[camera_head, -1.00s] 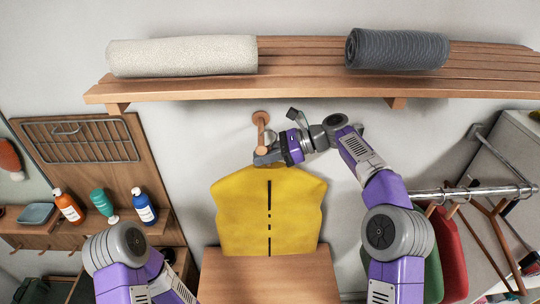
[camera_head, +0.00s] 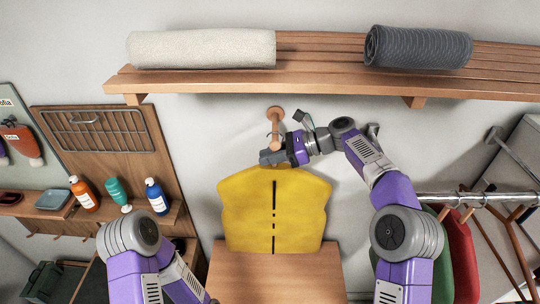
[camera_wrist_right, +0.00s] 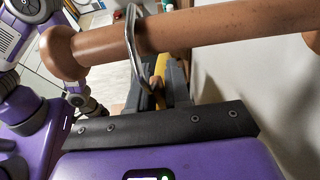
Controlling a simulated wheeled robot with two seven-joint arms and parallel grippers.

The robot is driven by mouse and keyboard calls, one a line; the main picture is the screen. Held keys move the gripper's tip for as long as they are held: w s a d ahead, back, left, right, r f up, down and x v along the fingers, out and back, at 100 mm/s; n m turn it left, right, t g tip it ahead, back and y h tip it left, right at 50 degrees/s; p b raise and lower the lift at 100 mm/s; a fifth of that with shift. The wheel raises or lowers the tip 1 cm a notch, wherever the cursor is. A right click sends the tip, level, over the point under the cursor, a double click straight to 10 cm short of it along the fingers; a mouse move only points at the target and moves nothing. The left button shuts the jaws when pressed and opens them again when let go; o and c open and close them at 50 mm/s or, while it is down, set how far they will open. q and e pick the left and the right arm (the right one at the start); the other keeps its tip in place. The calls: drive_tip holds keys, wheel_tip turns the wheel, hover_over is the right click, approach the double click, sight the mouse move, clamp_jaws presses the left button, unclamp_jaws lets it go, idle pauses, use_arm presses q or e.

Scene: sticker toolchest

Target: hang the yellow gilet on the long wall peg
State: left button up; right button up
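The yellow gilet (camera_head: 250,212) hangs upright below the long wall peg, in front of the wall. The wooden long wall peg (camera_head: 275,130) juts from a round base, and it crosses the right wrist view (camera_wrist_right: 210,32). My right gripper (camera_head: 270,158) is just below the peg, at the gilet's top, and looks shut on the gilet's hanger. In the right wrist view the metal hanger hook (camera_wrist_right: 133,50) crosses the peg between its knob end and the wall. Whether the peg bears any weight cannot be told. My left forearm shows at lower left; its gripper is out of view.
A slatted shelf (camera_head: 330,83) with a white roll (camera_head: 200,48) and a grey roll (camera_head: 418,47) runs above. A metal rail (camera_head: 470,198) with clothes is at right. Bottles (camera_head: 118,193) stand on a ledge at left. A wooden surface (camera_head: 275,275) lies below the gilet.

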drive_tip(key=o, duration=0.4)
drive_tip(key=shift+o, duration=0.2)
drive_tip(key=v, duration=0.7)
drive_tip(key=shift+d+r, duration=0.1)
drive_tip(key=shift+d, duration=0.15)
